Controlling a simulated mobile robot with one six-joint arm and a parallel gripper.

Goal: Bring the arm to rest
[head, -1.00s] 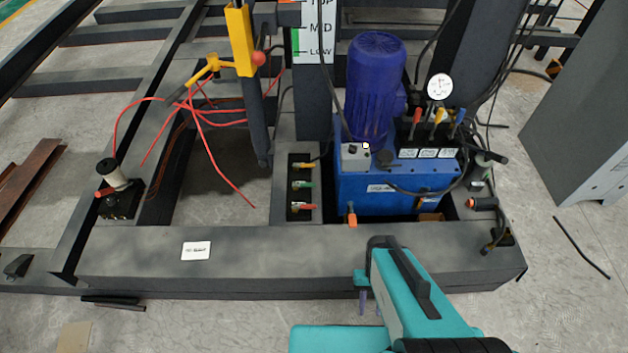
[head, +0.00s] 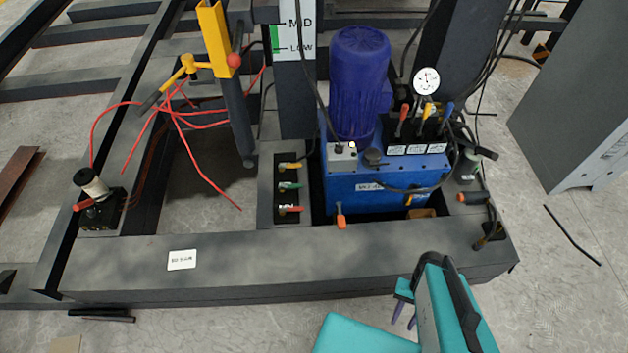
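My teal arm (head: 455,315) reaches up from the bottom right of the head view, in front of the dark frame beam. My gripper (head: 404,314) shows as two small purple fingers below the arm's end, pointing down over the concrete floor. A narrow gap shows between the fingers, with nothing visible in it. The gripper's upper part is hidden behind the teal links. It appears apart from the frame.
The dark frame beam (head: 330,262) crosses ahead of my arm. Behind it stand a blue hydraulic unit (head: 375,190) with a purple motor (head: 358,85), levers and a gauge (head: 426,81). A grey cabinet (head: 580,110) is at right. Floor at the lower left is mostly clear.

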